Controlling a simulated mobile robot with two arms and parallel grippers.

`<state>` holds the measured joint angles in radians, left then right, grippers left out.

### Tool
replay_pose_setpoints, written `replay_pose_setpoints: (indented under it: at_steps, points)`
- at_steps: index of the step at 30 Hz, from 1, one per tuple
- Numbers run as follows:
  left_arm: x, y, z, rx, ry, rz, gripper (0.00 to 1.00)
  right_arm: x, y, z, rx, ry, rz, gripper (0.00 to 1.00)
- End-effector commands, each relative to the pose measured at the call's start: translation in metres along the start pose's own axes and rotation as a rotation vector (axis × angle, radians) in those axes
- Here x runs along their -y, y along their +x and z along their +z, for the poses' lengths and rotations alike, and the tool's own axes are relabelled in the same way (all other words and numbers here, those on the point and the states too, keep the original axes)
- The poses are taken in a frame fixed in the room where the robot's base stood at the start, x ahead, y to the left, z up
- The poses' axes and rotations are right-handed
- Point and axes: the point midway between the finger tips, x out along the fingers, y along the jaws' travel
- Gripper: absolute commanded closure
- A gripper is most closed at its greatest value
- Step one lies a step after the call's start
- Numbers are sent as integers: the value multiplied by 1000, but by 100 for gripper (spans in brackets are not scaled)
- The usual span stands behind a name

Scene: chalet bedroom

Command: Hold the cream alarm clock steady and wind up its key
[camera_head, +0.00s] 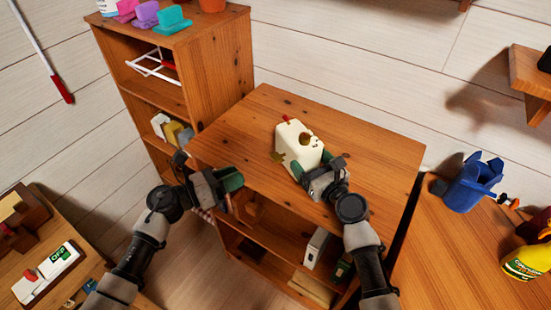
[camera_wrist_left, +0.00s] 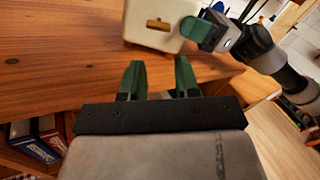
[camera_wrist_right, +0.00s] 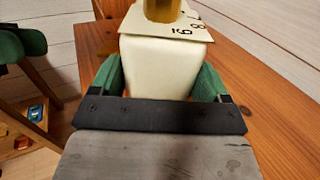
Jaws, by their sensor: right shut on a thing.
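The cream alarm clock (camera_head: 296,137) stands on the wooden cabinet top, with a red part and a round brown-gold part on its upper side. A brass key (camera_head: 277,157) sticks out from its left side; it also shows in the left wrist view (camera_wrist_left: 158,24). My right gripper (camera_head: 312,165) is shut on the clock, with its green fingers on both sides of the cream body (camera_wrist_right: 160,68). My left gripper (camera_head: 233,181) is open and empty at the cabinet's left front edge. Its green fingers (camera_wrist_left: 158,70) are apart from the key, in front of it.
The cabinet top (camera_head: 370,155) is otherwise clear. A taller shelf (camera_head: 180,45) stands at the back left. A wall shelf (camera_head: 530,72) juts out at the upper right.

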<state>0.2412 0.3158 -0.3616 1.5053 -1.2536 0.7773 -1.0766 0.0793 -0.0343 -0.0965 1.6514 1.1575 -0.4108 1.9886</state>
Motion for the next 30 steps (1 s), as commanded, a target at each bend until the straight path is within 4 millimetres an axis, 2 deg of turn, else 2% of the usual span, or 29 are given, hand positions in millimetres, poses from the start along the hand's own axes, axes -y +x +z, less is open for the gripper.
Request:
replay_pose_setpoints:
  at_steps: [9, 15, 19, 23, 26, 30]
  points:
    - [1, 0, 0, 1, -708, -1, 68, 0, 0, 0, -1, 0, 1, 61]
    - [2, 0, 0, 0, -1061, -2, 68, 0, 0, 0, -1, 0, 1, 61]
    - [2, 0, 0, 0, -1197, -2, 68, 0, 0, 0, -1, 0, 1, 61]
    - [2, 2, 0, 0, -1257, -3, 68, 0, 0, 0, -1, 0, 1, 61]
    - [2, 11, 0, 0, -1268, -4, 68, 0, 0, 0, -1, 0, 1, 61]
    - [3, 35, 1, -1, -1267, -6, 68, 0, 0, 0, -1, 0, 1, 61]
